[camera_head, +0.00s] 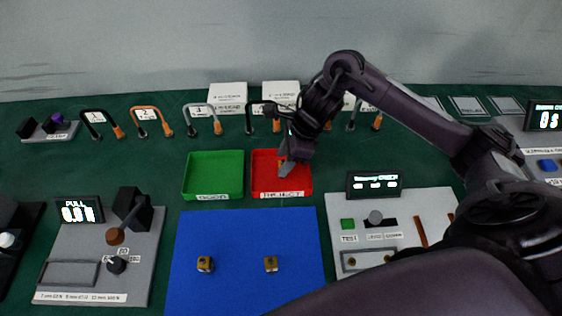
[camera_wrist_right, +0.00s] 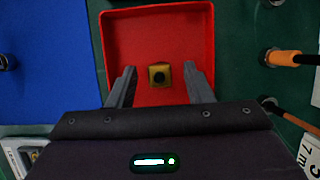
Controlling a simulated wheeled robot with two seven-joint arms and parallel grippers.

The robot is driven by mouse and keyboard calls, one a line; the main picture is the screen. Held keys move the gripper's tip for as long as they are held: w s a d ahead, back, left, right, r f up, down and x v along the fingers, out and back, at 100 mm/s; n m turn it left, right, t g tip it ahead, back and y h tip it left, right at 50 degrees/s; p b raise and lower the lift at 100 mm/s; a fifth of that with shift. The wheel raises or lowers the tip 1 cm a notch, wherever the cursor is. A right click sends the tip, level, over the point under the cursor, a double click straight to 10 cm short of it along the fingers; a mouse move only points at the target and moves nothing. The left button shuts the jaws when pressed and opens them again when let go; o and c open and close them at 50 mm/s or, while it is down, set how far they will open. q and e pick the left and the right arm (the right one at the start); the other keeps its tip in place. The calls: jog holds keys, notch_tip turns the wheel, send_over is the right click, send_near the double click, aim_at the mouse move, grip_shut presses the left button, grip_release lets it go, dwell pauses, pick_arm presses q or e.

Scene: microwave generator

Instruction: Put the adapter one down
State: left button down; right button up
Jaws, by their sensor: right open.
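A small brass adapter with a dark round hole (camera_wrist_right: 160,75) lies on the floor of the red tray (camera_wrist_right: 118,32) in the right wrist view. In the head view this is the tray labelled REJECT (camera_head: 262,185), and my gripper hides the adapter there. My right gripper (camera_wrist_right: 159,70) is open, with one finger on each side of the adapter and gaps between. In the head view my right gripper (camera_head: 287,167) reaches down into the red tray. Two similar brass adapters, a left one (camera_head: 205,264) and a right one (camera_head: 270,264), stand on the blue mat (camera_head: 240,235). My left gripper is not in view.
An empty green tray (camera_head: 215,172) stands left of the red one. Several hooked cables with number tags line the back. A pull-test device (camera_head: 100,255) is at left and a test panel (camera_head: 400,225) at right. The blue mat is mostly clear.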

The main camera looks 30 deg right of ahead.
jog(key=p+v, duration=0.1)
jog(key=v, duration=0.8)
jog(key=shift+r, duration=0.3)
jog(key=shift+s, duration=0.1)
